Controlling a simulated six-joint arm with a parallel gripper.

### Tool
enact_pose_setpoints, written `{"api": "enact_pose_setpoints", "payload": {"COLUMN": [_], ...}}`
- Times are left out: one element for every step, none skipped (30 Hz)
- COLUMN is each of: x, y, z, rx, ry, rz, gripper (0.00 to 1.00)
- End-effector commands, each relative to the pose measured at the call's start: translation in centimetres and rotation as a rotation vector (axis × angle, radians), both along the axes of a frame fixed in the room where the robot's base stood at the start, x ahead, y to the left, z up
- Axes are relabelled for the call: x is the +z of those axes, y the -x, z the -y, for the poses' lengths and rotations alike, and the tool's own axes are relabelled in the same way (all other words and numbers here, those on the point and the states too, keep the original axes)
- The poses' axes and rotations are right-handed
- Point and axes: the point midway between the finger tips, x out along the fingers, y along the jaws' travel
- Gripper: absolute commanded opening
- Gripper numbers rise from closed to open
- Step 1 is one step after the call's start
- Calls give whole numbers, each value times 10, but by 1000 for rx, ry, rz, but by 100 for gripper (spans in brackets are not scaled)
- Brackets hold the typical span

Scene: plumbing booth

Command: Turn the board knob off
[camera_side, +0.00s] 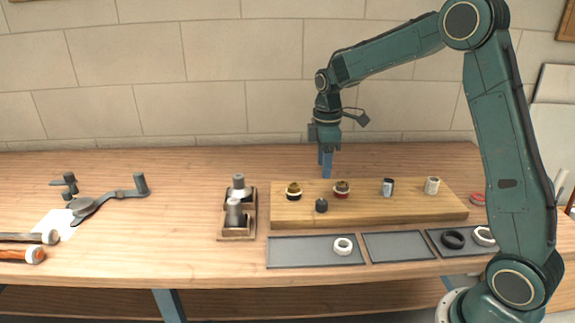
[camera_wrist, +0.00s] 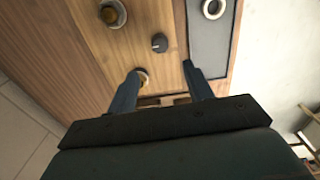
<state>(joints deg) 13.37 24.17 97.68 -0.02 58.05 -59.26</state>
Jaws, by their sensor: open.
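The board knob is a small dark knob (camera_side: 321,205) near the front edge of the light wooden board (camera_side: 400,209). It also shows in the wrist view (camera_wrist: 159,43), beyond my fingertips; its pointer direction is too small to tell. My gripper (camera_side: 326,172) points down near the board's back edge, behind and above the knob, apart from it. In the wrist view my gripper's two blue fingers (camera_wrist: 160,72) are spread with nothing held between them. A brass-topped fitting (camera_side: 293,190) stands on the board left of the knob. A second one with a reddish base (camera_side: 341,188) stands right of it.
A wooden holder (camera_side: 222,230) with metal parts stands left. Tools lie at far left. The table behind the board is clear.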

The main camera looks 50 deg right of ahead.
Motion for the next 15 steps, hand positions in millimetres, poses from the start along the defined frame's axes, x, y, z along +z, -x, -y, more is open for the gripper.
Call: {"api": "enact_pose_setpoints", "payload": {"x": [6, 9, 12, 14, 16, 18, 19, 20, 20, 21, 21, 21, 21, 21, 20], "y": [-1, -1, 0, 0, 0, 0, 0, 0, 0, 0, 0, 0, 0, 0, 0], "z": [0, 0, 0, 0, 0, 0, 0, 0, 0, 0, 0, 0, 0, 0, 0], "rx": [0, 0, 0, 0, 0, 0, 0, 0, 0, 0, 0, 0, 0, 0, 0], "ry": [1, 1, 1, 0, 0, 0, 0, 0, 0, 0, 0, 0, 0, 0, 0], "rz": [2, 2, 1, 0, 0, 1, 1, 1, 0, 0, 0, 0, 0, 0, 0], "gripper": [51, 51, 51, 51, 51, 51, 51, 51, 51, 51, 51, 51, 51, 51, 51]}}
